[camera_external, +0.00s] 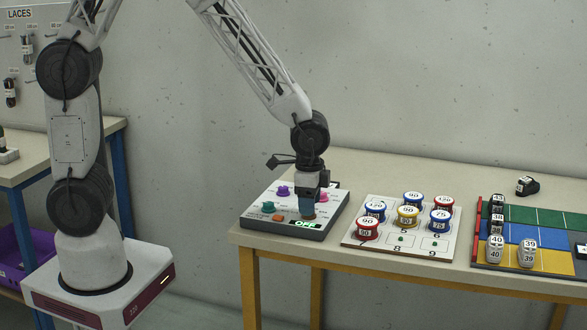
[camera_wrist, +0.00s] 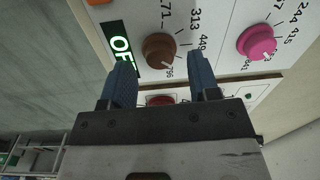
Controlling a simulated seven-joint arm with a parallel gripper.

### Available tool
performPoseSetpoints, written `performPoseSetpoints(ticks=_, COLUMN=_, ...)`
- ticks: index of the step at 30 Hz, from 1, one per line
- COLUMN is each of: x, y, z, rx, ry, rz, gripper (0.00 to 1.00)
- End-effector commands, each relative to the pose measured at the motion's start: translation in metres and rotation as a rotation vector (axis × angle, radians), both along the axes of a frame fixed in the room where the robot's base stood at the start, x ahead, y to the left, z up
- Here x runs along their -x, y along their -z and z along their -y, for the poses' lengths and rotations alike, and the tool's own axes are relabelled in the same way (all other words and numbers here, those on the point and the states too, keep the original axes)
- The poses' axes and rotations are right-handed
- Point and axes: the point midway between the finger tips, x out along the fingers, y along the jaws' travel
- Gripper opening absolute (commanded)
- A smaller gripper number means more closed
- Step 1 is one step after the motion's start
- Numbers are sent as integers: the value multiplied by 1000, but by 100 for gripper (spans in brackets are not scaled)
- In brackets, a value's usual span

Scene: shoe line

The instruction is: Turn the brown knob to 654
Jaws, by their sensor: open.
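The brown knob (camera_wrist: 159,50) is on the control panel (camera_wrist: 208,30), just beyond and between my fingertips in the wrist view. A pale mark on its rim points towards the number nearest my gripper, which looks like 795. The labels 313 and one in the 400s are partly readable. In the external view my gripper (camera_external: 308,205) points down over the panel's front right.
A pink knob (camera_wrist: 256,42) sits right of the brown one. A purple knob (camera_external: 284,190) and a teal knob (camera_external: 268,206) are further left. A numbered board (camera_external: 360,238) with several tins stands to the right.

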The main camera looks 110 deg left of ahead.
Motion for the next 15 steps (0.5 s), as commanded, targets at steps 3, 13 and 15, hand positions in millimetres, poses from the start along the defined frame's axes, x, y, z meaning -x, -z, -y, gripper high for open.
performPoseSetpoints(ticks=3, x=0, y=-12, z=1, rx=0, ry=0, rz=1, gripper=56)
performPoseSetpoints(ticks=13, x=-1, y=-51, z=2, rx=-1, ry=0, rz=2, gripper=56)
performPoseSetpoints(ticks=15, x=-1, y=-58, z=3, rx=-1, ry=0, rz=3, gripper=56)
